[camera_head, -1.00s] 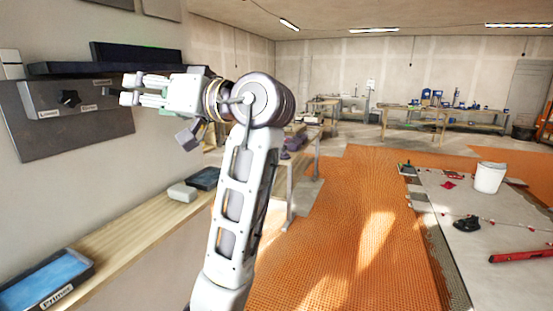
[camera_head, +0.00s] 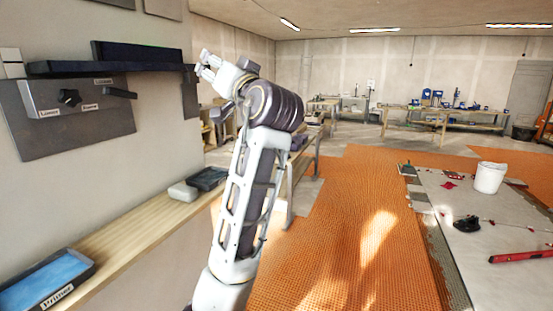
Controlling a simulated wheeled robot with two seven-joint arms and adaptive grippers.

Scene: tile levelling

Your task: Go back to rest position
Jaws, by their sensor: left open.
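My left gripper (camera_head: 207,66) is raised in the upper left of the head view, at the end of my white and dark arm. It is open and its fingers point up and to the left. I see nothing between them. It is apart from the wall panel with the grey control box (camera_head: 55,97), which carries a black knob and a dark lever. My right gripper is not in view.
A wooden shelf (camera_head: 130,237) runs along the left wall, with a blue-filled tray (camera_head: 45,283) labelled Primer. A dark shelf (camera_head: 110,67) juts out above the control box. Orange matting (camera_head: 345,230) covers the floor. A white bucket (camera_head: 489,178) stands on grey tiles at right.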

